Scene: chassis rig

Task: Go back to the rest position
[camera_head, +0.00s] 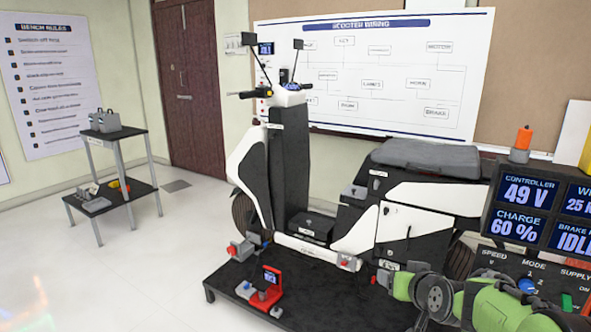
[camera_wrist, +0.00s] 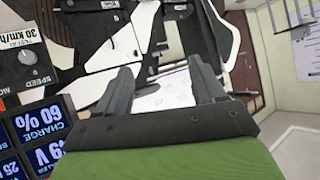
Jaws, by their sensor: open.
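My gripper shows in the wrist view (camera_wrist: 160,85), with its two grey fingers spread apart and nothing between them. In the head view my green and grey arm reaches in from the lower right, in front of the control panel. The fingertips cannot be made out clearly there. The white and black scooter (camera_head: 290,160) stands upright on a low black platform (camera_head: 225,285). In the wrist view the scooter (camera_wrist: 125,45) lies beyond the fingers, turned on its side by the camera angle.
A control panel (camera_head: 530,215) with blue readouts and knobs stands at the right, close to my arm. A red and grey device (camera_head: 266,290) sits on the platform's front part. A small table (camera_head: 120,190) stands at the left. The floor between is clear.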

